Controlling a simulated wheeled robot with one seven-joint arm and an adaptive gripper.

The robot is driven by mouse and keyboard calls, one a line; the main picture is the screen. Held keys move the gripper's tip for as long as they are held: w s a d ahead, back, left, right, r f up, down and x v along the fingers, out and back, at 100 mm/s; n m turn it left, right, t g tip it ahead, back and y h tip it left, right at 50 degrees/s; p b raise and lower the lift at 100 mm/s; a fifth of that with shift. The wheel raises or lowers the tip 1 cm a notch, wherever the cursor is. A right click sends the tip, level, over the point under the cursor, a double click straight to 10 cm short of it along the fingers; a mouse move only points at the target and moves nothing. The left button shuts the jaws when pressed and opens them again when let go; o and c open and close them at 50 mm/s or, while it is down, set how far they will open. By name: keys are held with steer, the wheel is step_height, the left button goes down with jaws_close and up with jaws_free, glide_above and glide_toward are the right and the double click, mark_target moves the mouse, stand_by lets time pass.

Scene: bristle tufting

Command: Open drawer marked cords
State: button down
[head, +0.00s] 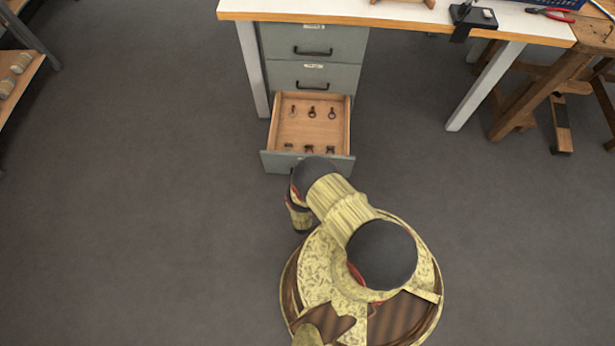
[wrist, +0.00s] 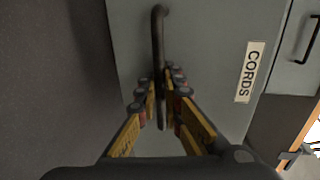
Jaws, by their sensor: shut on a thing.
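The drawer marked cords (wrist: 205,40) shows its grey front and its CORDS label (wrist: 250,72) in the wrist view. My gripper (wrist: 161,88) is shut on its dark bar handle (wrist: 158,25), with the fingers on both sides of the bar. In the head view the lowest drawer (head: 281,160) of the grey cabinet stands well open, and its wooden inside holds several small dark ring-like and clip-like pieces (head: 312,112). My arm covers part of that drawer's front edge, and my gripper and the handle are hidden there.
Two closed drawers (head: 285,75) with bar handles sit above the open one. The white-topped workbench (head: 400,14) stands over the cabinet, with its leg (head: 485,87) to the right. A wooden stand (head: 545,85) is at right and a shelf (head: 30,65) at upper left. Floor is clear on both sides.

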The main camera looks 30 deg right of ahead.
steer(key=c, duration=2)
jaws_free()
steer(key=shift+s, duration=0.1)
steer(key=v, duration=0.7)
steer(key=shift+s+a, duration=0.1)
steer(key=shift+a, duration=0.05)
